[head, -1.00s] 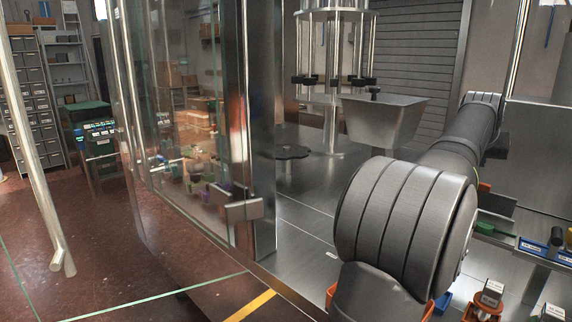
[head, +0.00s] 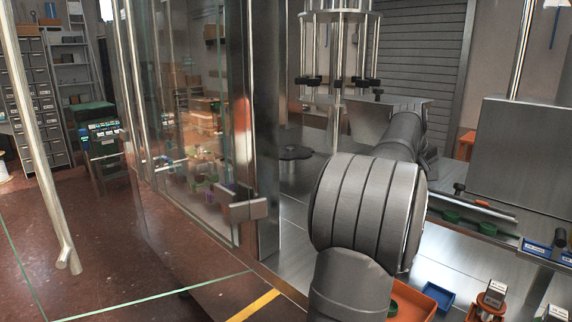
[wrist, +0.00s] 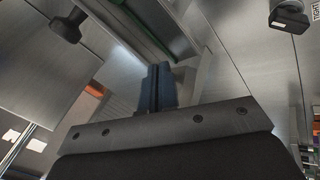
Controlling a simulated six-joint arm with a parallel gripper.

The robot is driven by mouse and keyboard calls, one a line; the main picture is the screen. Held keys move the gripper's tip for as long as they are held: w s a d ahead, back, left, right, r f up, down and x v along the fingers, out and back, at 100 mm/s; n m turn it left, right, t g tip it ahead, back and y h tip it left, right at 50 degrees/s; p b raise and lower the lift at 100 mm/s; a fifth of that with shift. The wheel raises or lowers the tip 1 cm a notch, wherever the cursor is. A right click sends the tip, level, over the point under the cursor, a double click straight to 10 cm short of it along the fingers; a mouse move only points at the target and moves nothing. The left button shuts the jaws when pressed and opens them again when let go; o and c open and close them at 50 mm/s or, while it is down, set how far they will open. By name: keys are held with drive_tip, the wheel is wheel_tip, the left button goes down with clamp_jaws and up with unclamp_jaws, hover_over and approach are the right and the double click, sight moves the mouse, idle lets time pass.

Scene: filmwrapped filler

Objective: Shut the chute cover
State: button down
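I cannot pick out the chute cover with certainty. A metal hopper with sloped sides (head: 366,122) stands at the back of the steel deck in the head view, partly behind my arm. My gripper (wrist: 158,88) shows in the wrist view with its dark blue fingers close together, a thin dark line between them. I see nothing clearly held in them. A pale grey bar (wrist: 205,75) lies just behind or beside the fingertips; I cannot tell whether they touch. In the head view my gripper is hidden behind my arm.
A glass door with a steel handle block (head: 243,210) stands left of the deck. A steel box panel (head: 525,150) is at right. Orange bin (head: 418,300), blue tray (head: 438,297) and a rail with green parts (head: 487,228) lie right of my arm.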

drive_tip(key=shift+w+a+f, duration=0.25)
drive_tip(key=shift+w+f, duration=0.15)
drive_tip(key=shift+s+d+r, duration=0.1)
drive_tip(key=shift+r, duration=0.05)
